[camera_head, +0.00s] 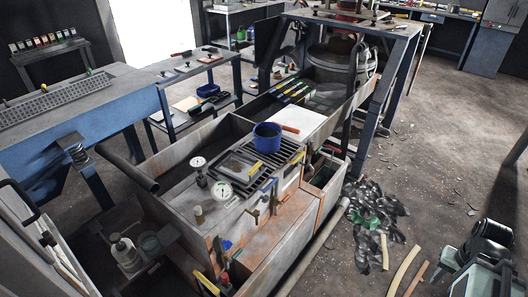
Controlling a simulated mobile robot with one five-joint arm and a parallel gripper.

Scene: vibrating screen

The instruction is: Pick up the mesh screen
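A small grey framed panel (238,166), which looks like a mesh screen, lies flat on a black slatted grate (274,163) in the middle of the bench. It has a yellowish strip at its right end; its weave is too small to make out. A larger perforated grid (52,101) lies on top of the blue vibrating machine (70,130) at the left. I cannot tell for sure which of the two is the mesh screen. My gripper is not in view.
A blue cup (267,137) stands close to the framed panel's right. A white board (299,122) lies behind. Dark rubble (372,210) and sticks cover the floor at right; open floor (450,130) lies beyond.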

